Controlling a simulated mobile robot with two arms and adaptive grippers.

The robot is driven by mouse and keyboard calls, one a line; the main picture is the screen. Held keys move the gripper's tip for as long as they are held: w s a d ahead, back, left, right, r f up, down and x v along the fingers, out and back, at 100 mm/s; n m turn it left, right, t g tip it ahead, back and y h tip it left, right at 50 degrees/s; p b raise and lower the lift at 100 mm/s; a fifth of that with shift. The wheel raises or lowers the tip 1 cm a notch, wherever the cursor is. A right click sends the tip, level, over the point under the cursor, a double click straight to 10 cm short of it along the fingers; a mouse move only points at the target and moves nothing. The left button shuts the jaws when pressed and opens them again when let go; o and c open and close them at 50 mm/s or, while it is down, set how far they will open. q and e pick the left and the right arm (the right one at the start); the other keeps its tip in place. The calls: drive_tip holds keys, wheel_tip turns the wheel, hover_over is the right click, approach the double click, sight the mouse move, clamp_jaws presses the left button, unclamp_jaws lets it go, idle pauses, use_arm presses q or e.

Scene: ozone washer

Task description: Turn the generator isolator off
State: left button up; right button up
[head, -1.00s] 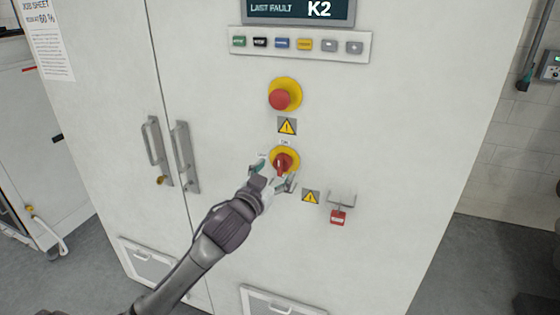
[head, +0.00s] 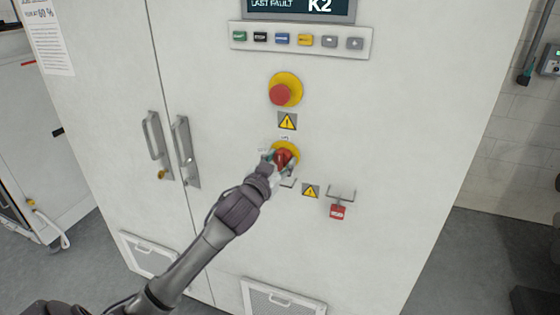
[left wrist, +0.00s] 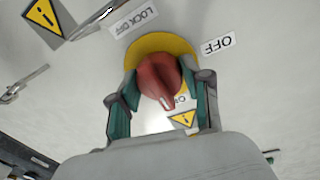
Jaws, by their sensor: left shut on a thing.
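The generator isolator is a red rotary knob (head: 284,158) on a yellow round plate, mounted on the front of a pale cabinet. In the left wrist view the red knob (left wrist: 160,76) sits between the two teal-lined fingers, in front of its yellow plate (left wrist: 150,44). Labels "OFF" (left wrist: 217,45) and "LOCK OFF" (left wrist: 136,20) show beside the plate; another label is partly covered. My left gripper (head: 278,163) is shut on the red knob. The knob's pointer aims toward the partly covered label. My right gripper is not in view.
A red emergency button (head: 281,94) on a yellow base sits above the isolator. A row of push buttons (head: 299,41) is higher up. A red padlock (head: 338,212) hangs from a bracket at lower right. Door handles (head: 185,152) stand out to the left.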

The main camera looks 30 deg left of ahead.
use_arm(q)
drive_tip(key=shift+n, duration=0.5)
drive_tip(key=n, duration=0.3)
drive_tip(key=shift+p, duration=0.4)
drive_tip(key=n+p, duration=0.1)
drive_tip(key=n, duration=0.3)
drive_tip(key=shift+n+p, duration=0.3)
drive_tip(key=shift+p, duration=0.05)
drive_tip(key=n+p, duration=0.1)
drive_tip(key=n, duration=0.2)
drive_tip(key=n+p, duration=0.1)
drive_tip(key=n, duration=0.1)
drive_tip(key=shift+d+r+n+t+y, duration=0.1)
drive_tip(key=shift+d+n+t+y, duration=0.05)
drive_tip(key=shift+n+t+y, duration=0.2)
drive_tip(key=shift+n+p, duration=1.2)
drive_tip(key=shift+n, duration=0.95)
drive_tip(key=shift+y, duration=0.35)
drive_tip(key=o, duration=1.2)
drive_tip(key=shift+c, duration=0.2)
